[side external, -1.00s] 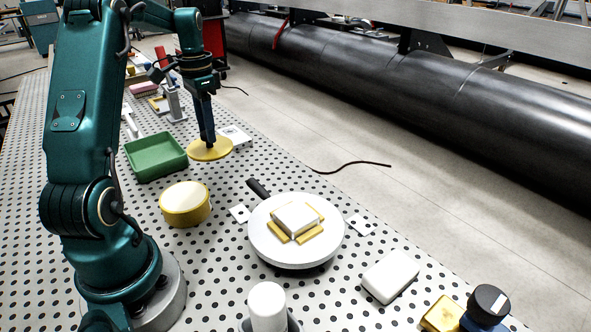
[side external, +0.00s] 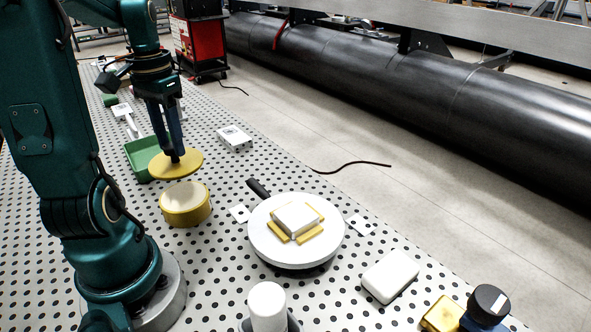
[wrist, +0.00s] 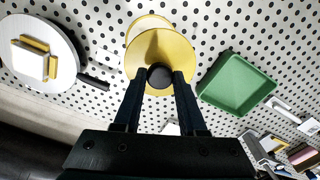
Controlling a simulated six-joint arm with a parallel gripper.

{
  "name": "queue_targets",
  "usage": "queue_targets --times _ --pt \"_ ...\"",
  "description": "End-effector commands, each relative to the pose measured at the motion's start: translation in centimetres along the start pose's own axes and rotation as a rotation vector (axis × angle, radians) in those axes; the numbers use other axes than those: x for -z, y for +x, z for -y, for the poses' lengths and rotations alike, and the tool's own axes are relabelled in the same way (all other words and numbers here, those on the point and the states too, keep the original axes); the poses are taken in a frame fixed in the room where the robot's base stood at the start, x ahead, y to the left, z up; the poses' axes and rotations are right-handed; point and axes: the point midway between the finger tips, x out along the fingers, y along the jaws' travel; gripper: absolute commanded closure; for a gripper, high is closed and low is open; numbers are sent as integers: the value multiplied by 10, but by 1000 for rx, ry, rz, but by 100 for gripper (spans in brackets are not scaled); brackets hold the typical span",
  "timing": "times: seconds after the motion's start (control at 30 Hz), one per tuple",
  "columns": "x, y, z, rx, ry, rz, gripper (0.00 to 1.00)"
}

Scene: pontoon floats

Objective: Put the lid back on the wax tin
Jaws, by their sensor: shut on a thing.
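The lid (side external: 188,164) is a flat yellow disc with a dark knob. My gripper (side external: 174,154) is shut on the knob and holds the lid about level in the air. The wax tin (side external: 186,213) is a short round yellow tin with a pale cream top, standing uncovered on the perforated table. In the side view the lid hangs above the tin and a little toward the tray side, apart from it. In the wrist view my gripper (wrist: 160,78) points at the knob, and the lid (wrist: 160,48) hides much of the tin (wrist: 148,22).
A green tray (side external: 142,150) sits close behind the lid. A round white plate (side external: 262,245) with a white block and yellow pieces stands right of the tin, its dark handle (side external: 258,188) pointing back. A white block (side external: 390,275) lies front right.

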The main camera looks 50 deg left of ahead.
Motion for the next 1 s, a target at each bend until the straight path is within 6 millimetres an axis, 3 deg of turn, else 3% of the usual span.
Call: queue_targets --times 0.17,0.37,1.0 --pt "-15 -3 -15 1 -11 -1 100" --pt "-16 -3 -17 -1 -2 2 100" --pt "-16 50 -17 -2 -1 3 100"
